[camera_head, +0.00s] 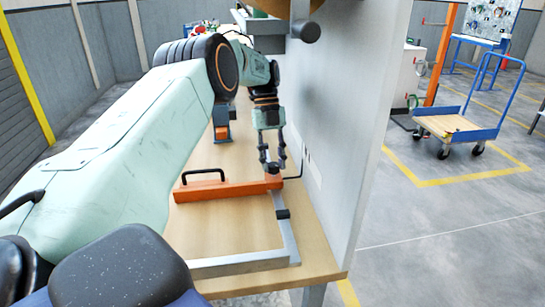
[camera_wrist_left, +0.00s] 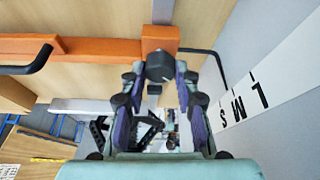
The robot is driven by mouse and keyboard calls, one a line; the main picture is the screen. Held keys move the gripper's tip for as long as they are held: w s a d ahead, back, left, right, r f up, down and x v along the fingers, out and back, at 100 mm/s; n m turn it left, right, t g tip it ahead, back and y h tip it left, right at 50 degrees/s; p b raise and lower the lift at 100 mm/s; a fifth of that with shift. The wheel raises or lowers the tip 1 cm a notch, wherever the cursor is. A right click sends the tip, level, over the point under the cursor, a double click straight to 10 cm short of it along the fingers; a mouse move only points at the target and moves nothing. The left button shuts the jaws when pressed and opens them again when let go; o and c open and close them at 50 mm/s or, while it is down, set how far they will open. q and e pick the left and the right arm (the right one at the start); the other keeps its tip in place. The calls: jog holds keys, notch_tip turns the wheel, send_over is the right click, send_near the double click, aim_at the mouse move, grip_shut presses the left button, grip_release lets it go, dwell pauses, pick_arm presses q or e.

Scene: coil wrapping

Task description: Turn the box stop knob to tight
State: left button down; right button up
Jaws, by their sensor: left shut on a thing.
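The box stop is an orange bar (camera_head: 222,190) with a black handle; it lies across the wooden table and also shows in the left wrist view (camera_wrist_left: 100,48). The dark stop knob (camera_wrist_left: 160,66) sits on the orange end block (camera_wrist_left: 160,38). My left gripper (camera_head: 272,163) points down over that end block. In the left wrist view its fingers (camera_wrist_left: 159,76) are on either side of the knob, shut on it. The gripper partly hides the knob in the head view. No tight marking is readable. My right gripper is not in view.
A grey metal rail (camera_head: 287,232) runs along the table beside the bar. A pale upright panel (camera_head: 350,130) stands close on the right. A white strip (camera_wrist_left: 238,100) lettered S, M, L is on it. The wooden table top (camera_head: 225,230) in front of the bar is clear.

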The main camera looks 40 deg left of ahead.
aim_at(274, 163)
pick_arm(q)
jog(key=shift+w+d+r+m+g+y+p, duration=0.1)
jog(key=shift+m+g+y+p, duration=0.25)
jog(key=shift+m, duration=0.8)
jog(key=shift+w+m+g+y+p, duration=0.1)
jog(key=shift+m+g+y+p, duration=0.2)
jog(key=shift+m, duration=0.85)
jog(key=c, duration=1)
grip_release()
jog(key=shift+s, duration=0.15)
notch_tip(274, 163, up, 10)
jog(key=shift+f, duration=0.1)
